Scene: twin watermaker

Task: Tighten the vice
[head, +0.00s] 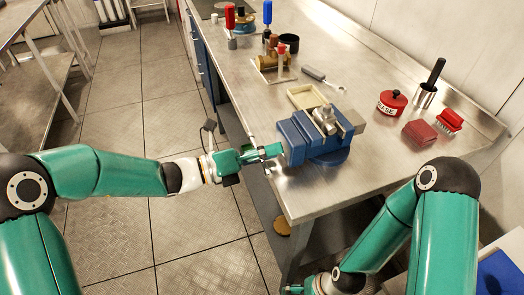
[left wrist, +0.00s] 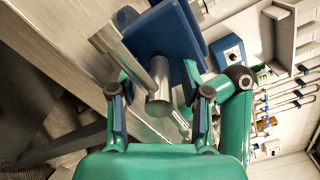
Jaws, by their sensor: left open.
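The blue vice (head: 318,148) stands at the near left edge of the steel bench, with a bright metal piece on top at its jaws. My left gripper (head: 277,151) is at the vice's left end, level with its screw. In the left wrist view, the vice's blue body (left wrist: 165,35) is ahead. Its round metal screw end (left wrist: 160,88) lies between my two spread fingers (left wrist: 158,92), with gaps on both sides. The fingers are open. My right gripper (head: 296,289) is at the bottom edge of the head view, mostly cut off, and its jaws cannot be made out.
A beige tray (head: 306,96) lies just behind the vice, with a brass fitting (head: 272,64) further back. The floor left of the bench is clear.

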